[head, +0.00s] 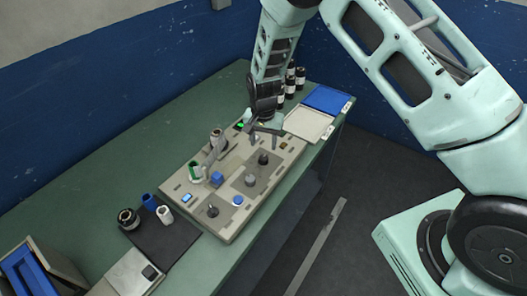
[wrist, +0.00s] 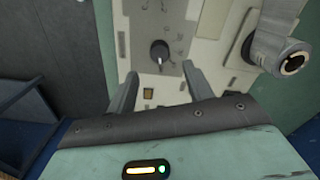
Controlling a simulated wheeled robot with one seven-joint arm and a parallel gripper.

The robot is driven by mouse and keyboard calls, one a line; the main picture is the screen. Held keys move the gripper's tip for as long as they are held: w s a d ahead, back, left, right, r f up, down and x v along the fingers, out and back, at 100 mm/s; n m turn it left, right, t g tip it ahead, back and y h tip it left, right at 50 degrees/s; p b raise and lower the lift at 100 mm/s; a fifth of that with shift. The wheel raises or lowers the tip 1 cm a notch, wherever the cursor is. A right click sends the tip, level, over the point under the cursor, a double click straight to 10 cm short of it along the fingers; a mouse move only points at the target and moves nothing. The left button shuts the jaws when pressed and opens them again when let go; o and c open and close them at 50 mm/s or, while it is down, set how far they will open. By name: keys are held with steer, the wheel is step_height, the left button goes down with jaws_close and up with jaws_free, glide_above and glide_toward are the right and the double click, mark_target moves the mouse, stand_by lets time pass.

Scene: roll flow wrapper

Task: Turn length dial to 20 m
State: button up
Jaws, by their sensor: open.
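A beige control panel (head: 228,222) lies on the green table and carries several dials and buttons. A dark knob (head: 263,158) stands near its right end, and a dark-and-light knob (wrist: 160,52) shows in the wrist view just beyond my fingertips. A grey knob (head: 250,180) and another dark dial (head: 212,211) sit further left along the panel. The markings are too small to read, so I cannot tell which is the length dial. My gripper (head: 264,134) (wrist: 159,70) is open and empty above the panel's right end, its fingers apart on either side of the knob's line.
A roll holder (wrist: 280,52) rises beside the panel's knobs. Blue (head: 327,98) and cream (head: 308,124) trays lie at the table's right end, with dark bottles (head: 290,82) behind my wrist. Loose rolls (head: 150,202) stand on a dark mat at the left.

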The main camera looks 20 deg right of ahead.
mark_target(264, 158)
step_height(264, 158, down, 7)
steer(key=shift+r+p, duration=0.15)
steer(key=shift+p, duration=0.6)
steer(key=c, duration=1)
